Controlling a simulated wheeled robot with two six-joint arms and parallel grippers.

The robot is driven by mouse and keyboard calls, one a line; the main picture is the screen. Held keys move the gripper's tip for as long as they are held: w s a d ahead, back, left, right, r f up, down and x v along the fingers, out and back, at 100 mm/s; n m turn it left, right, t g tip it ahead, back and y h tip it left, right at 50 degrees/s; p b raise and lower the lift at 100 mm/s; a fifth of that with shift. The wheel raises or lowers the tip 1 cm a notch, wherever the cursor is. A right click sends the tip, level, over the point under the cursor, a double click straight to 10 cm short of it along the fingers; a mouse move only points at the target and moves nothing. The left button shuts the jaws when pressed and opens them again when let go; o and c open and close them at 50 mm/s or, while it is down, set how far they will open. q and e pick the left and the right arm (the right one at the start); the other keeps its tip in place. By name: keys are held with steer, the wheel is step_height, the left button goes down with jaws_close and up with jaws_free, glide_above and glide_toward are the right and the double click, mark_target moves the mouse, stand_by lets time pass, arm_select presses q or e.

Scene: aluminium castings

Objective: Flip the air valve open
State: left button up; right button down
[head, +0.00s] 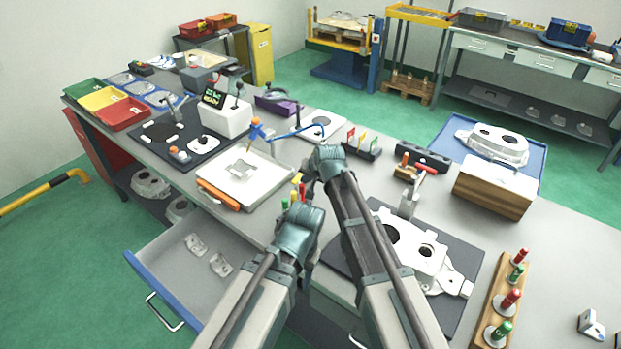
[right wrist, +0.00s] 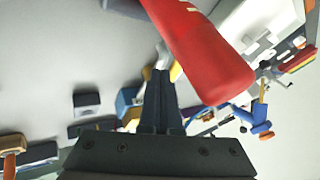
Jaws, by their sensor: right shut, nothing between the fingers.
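I cannot pick out the air valve with certainty. A blue fitting with an orange end (head: 257,131) stands behind the white plate, by a thin blue hose; it also shows in the right wrist view (right wrist: 258,115). A large red piece (right wrist: 205,50) is very close to the right wrist camera, beside the fingers; I cannot tell whether they touch it. My right gripper (right wrist: 161,72) is shut and empty; in the head view its wrist hides its fingertips. My left gripper (head: 299,222) is low and left of the right one; its fingers are hidden.
Small red, yellow and green pieces (head: 294,195) stand just beyond my left gripper. A white plate (head: 245,180) with a metal part lies left. An open drawer (head: 180,275) juts out front left.

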steer(key=shift+a, duration=0.75)
steer(key=shift+s, duration=0.1)
stand_by(0.3)
steer(key=d, duration=0.1)
steer(key=s+d, duration=0.2)
steer(key=shift+s+d, duration=0.25)
steer(key=shift+d, duration=0.15)
arm_select(q)
step_height(320, 180, up, 8)
steer(key=d+p, duration=0.1)
steer(key=p, duration=0.7)
arm_select(e)
steer(key=a+v, duration=0.1)
steer(key=v, duration=0.8)
steer(key=shift+s+r, duration=0.3)
steer(key=shift+r, duration=0.1)
